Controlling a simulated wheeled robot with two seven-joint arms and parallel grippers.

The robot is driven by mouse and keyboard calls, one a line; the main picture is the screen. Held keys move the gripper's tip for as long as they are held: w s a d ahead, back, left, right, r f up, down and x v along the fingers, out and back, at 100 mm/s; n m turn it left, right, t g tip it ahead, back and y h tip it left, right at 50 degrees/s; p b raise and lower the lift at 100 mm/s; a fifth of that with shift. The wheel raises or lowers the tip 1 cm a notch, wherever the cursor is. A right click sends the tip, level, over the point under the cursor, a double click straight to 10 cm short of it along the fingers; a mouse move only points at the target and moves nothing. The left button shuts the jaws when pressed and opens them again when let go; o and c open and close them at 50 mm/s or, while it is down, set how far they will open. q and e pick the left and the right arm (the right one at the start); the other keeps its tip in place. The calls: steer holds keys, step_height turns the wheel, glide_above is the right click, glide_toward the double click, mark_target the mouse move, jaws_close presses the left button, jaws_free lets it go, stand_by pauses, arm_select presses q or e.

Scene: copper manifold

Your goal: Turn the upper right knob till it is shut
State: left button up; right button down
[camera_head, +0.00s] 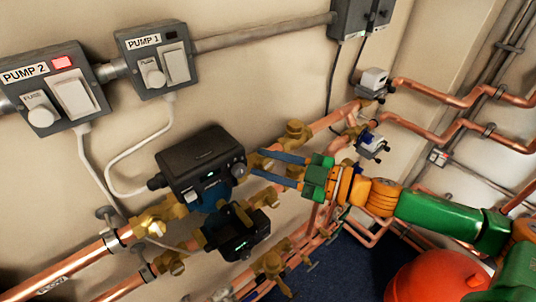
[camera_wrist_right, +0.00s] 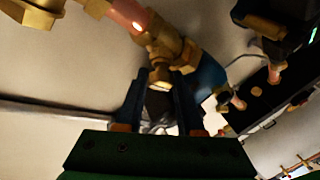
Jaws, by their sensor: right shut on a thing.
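My right gripper (camera_head: 256,163) reaches in from the right in the head view, with its two blue fingers pointing left at the brass fittings beside the upper black pump (camera_head: 200,162). In the right wrist view its fingers (camera_wrist_right: 160,82) stand on both sides of a brass valve knob (camera_wrist_right: 159,75) on the copper pipe, and are shut on it. In the head view the fingers and nearby fittings partly hide this knob. How far the knob is turned cannot be told. My left gripper is not in view.
Another brass valve (camera_head: 295,131) sits on the pipe just above my right fingers. A lower black pump (camera_head: 238,232) and several copper pipes are close below. The PUMP 1 switch box (camera_head: 155,58) and PUMP 2 box (camera_head: 54,88) are on the wall. A red round vessel (camera_head: 435,277) stands at lower right.

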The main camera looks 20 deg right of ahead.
steer(key=shift+w+r+n+g+p, duration=0.1)
steer(key=shift+r+n+g+p, duration=0.3)
steer(key=shift+n+g+p, duration=0.55)
steer(key=shift+f+n+g, duration=0.2)
steer(key=shift+n+g, duration=0.35)
steer(key=shift+n, duration=0.7)
steer(key=n+g, duration=0.2)
steer(key=n, duration=0.1)
steer(key=n+g+h, duration=0.1)
steer(key=n+g, duration=0.1)
steer(key=n, duration=0.1)
steer(key=shift+f, duration=0.1)
arm_select(q)
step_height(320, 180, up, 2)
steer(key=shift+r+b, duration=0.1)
steer(key=shift+b, duration=0.2)
arm_select(e)
steer(key=n+g+h, duration=0.1)
steer(key=n, duration=0.1)
steer(key=n+g+h, duration=0.1)
steer(key=n+h, duration=0.1)
steer(key=n, duration=0.1)
steer(key=shift+f+n+h, duration=0.1)
steer(key=shift+n+h, duration=0.2)
steer(key=c, duration=0.5)
jaws_free()
steer(key=shift+s, duration=0.2)
steer(key=shift+d, duration=0.1)
